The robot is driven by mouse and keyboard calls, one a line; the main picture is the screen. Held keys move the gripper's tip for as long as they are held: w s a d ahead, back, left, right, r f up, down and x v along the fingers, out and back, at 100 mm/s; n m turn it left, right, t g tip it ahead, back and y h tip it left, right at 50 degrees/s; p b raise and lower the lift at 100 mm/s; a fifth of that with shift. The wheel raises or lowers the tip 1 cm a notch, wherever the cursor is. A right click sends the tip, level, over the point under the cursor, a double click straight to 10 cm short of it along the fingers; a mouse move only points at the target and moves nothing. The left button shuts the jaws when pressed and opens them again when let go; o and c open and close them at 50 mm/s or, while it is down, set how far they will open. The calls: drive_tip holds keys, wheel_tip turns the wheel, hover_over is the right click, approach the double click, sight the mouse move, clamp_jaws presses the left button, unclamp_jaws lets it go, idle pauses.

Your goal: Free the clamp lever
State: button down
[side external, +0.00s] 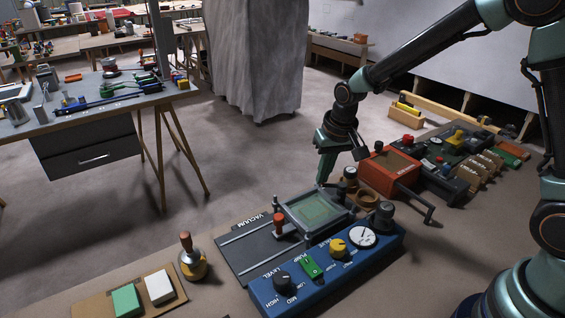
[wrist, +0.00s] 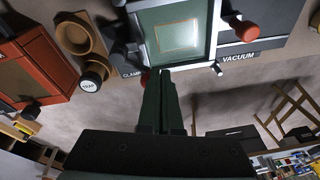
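A blue machine (side external: 335,262) with a framed green plate (side external: 318,208) stands on the bench in the side view. The plate also shows at the top of the wrist view (wrist: 180,38). By the CLAMP label (wrist: 131,74), a small red knob (wrist: 145,78) shows just left of my fingers, partly hidden by them; its lever is not clearly seen. My gripper (side external: 322,182) points down at the frame's far edge. In the wrist view my gripper's fingertips (wrist: 165,72) look together, with nothing visible between them. Whether they touch the knob, I cannot tell.
A red-topped lever (side external: 279,221) stands by the VACUUM label. Open floor lies beyond the bench edge.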

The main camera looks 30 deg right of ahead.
drive_tip(key=shift+w+d, duration=0.2)
drive_tip(key=shift+w, duration=0.25)
drive_tip(key=shift+w+d, duration=0.2)
drive_tip(key=shift+w, duration=0.25)
drive_tip(key=shift+w+d, duration=0.65)
drive_tip(key=shift+w, duration=0.1)
drive_tip(key=shift+d, duration=0.1)
drive_tip(key=s+a+r, duration=0.1)
drive_tip(key=a+r, duration=0.5)
drive_tip(key=r, duration=0.5)
drive_tip(key=shift+s, duration=0.2)
